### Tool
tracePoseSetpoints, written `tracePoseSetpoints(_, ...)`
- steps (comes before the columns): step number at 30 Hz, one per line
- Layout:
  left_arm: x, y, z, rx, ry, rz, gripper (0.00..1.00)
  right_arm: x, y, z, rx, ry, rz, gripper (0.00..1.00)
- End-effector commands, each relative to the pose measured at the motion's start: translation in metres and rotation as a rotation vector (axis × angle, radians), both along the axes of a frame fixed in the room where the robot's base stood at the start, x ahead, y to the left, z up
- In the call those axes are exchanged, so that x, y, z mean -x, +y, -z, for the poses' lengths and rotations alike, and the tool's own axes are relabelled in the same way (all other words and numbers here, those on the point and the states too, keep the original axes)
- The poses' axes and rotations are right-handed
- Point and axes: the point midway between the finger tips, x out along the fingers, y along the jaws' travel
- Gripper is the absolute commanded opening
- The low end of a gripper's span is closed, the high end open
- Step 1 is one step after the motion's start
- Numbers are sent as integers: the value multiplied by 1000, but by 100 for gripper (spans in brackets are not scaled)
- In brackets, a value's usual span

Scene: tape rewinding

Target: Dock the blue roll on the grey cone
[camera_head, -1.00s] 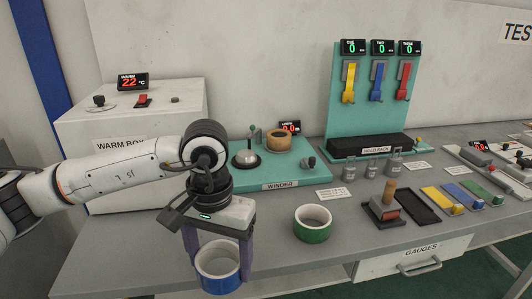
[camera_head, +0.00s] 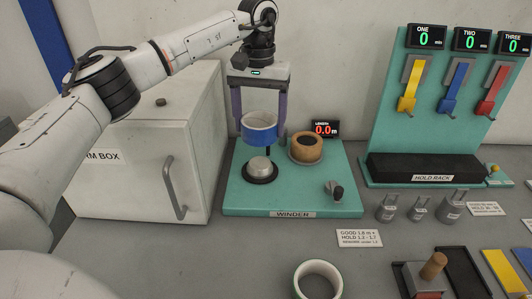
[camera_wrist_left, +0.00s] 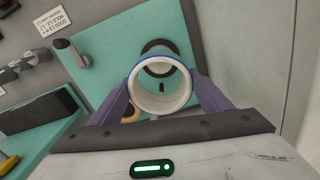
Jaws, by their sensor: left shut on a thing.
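The blue roll (camera_head: 259,133), a ring with a blue outside and white inside, is held off the bench between the fingers of my left gripper (camera_head: 260,128). The gripper points down and is shut on the roll's sides. The grey cone (camera_head: 260,166) stands on a dark round base on the teal winder board (camera_head: 300,199). In the head view the roll appears just above the cone, apart from it. In the left wrist view the roll (camera_wrist_left: 160,104) overlaps part of the cone's dark base (camera_wrist_left: 158,46). My right gripper is not in view.
A tan roll (camera_head: 306,149) sits right of the cone. A dark knob (camera_head: 334,190) stands at the board's front right. The warm box (camera_head: 150,170) is left, the hold rack (camera_head: 425,169) right. A green roll (camera_head: 318,281) lies in front.

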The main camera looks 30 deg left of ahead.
Motion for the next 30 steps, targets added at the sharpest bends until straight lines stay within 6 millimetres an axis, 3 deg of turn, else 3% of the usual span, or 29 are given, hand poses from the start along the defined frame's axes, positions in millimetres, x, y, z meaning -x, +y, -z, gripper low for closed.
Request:
tracePoseSetpoints(4,1,0,29,-1,4,0,48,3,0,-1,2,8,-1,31)
tracePoseSetpoints(18,1,0,79,0,2,-1,48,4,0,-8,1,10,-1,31)
tracePoseSetpoints(30,1,0,86,1,0,-1,48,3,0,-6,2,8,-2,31)
